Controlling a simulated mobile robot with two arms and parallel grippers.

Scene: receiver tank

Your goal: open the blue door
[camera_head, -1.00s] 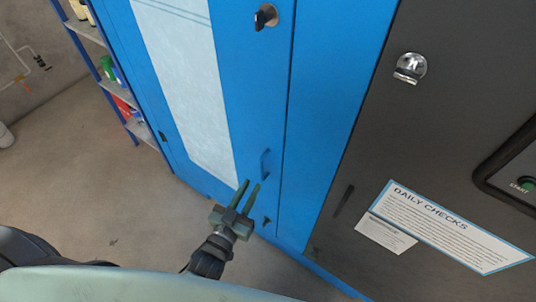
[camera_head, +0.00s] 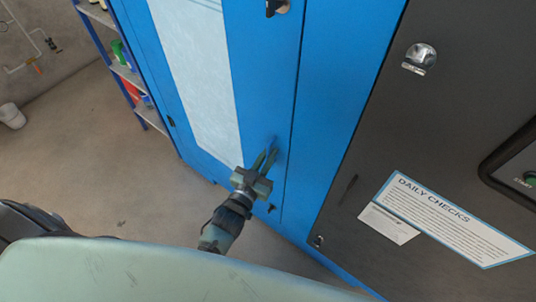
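The blue door (camera_head: 258,95) has a pale panel and looks shut, flush with its blue frame. A black latch or key (camera_head: 275,7) sits near its top right, partly cut off by the picture edge. My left gripper (camera_head: 266,160) is at the lower right of the door, its two fingers apart and pointing up at the small blue handle (camera_head: 274,146). The fingertips overlap the handle in the picture; I cannot tell whether they touch it. A small dark fitting (camera_head: 271,208) sits below. My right gripper is not in view.
A dark grey cabinet with a "Daily Checks" sign (camera_head: 455,220) and a shiny knob (camera_head: 420,58) stands to the right. A blue-framed shelf (camera_head: 121,70) with cans is at the left.

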